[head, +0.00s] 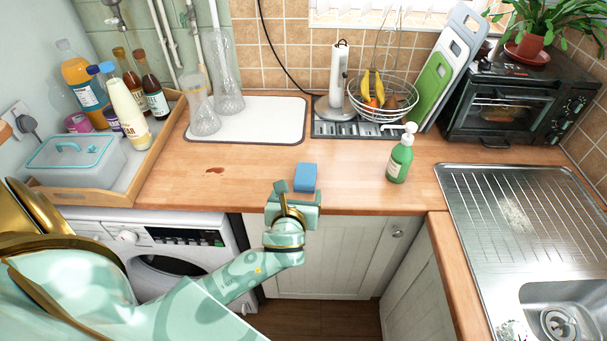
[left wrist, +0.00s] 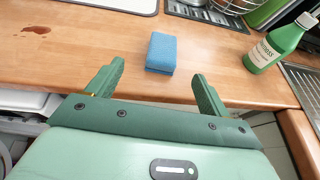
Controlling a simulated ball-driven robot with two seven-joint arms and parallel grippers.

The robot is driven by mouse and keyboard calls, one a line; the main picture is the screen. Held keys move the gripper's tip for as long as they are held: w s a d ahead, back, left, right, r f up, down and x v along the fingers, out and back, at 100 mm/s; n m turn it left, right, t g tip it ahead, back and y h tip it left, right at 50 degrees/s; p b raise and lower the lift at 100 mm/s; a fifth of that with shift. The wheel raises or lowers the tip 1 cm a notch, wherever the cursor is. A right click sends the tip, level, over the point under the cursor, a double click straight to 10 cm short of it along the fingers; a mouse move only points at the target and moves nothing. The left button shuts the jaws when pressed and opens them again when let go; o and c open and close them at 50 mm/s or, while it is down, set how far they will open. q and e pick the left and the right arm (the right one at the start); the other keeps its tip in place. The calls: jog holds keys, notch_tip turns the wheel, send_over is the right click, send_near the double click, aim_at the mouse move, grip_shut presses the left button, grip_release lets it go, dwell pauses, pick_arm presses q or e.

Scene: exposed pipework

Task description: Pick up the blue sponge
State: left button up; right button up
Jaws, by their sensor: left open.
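The blue sponge (head: 305,177) lies on the wooden worktop near its front edge. It also shows in the left wrist view (left wrist: 160,53), ahead of the jaws and between the lines of the two fingers. My left gripper (head: 294,191) is at the worktop's front edge, just in front of the sponge. In the left wrist view its fingers (left wrist: 157,88) are spread apart with nothing between them. The sponge sits a little beyond the fingertips. My right gripper is not in view.
A green soap bottle (head: 399,158) stands right of the sponge. A white mat (head: 265,118) with glass bottles is behind left. A fruit basket (head: 385,98) stands at the back. A metal sink (head: 515,215) is at right. The worktop around the sponge is clear.

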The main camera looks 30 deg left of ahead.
aim_at(305, 176)
pick_arm(q)
jog(key=b+x, duration=0.2)
jog(key=x, duration=0.6)
jog(key=shift+w+f, duration=0.3)
jog(key=shift+f, duration=0.05)
jog(key=x, duration=0.1)
jog(key=b+x, duration=0.1)
jog(key=x, duration=0.1)
jog(key=b+x, duration=0.1)
jog(key=x, duration=0.1)
jog(key=shift+w+d+f, duration=0.25)
jog(key=shift+w+f, duration=0.05)
jog(key=shift+s+r, duration=0.1)
jog(key=c, duration=1)
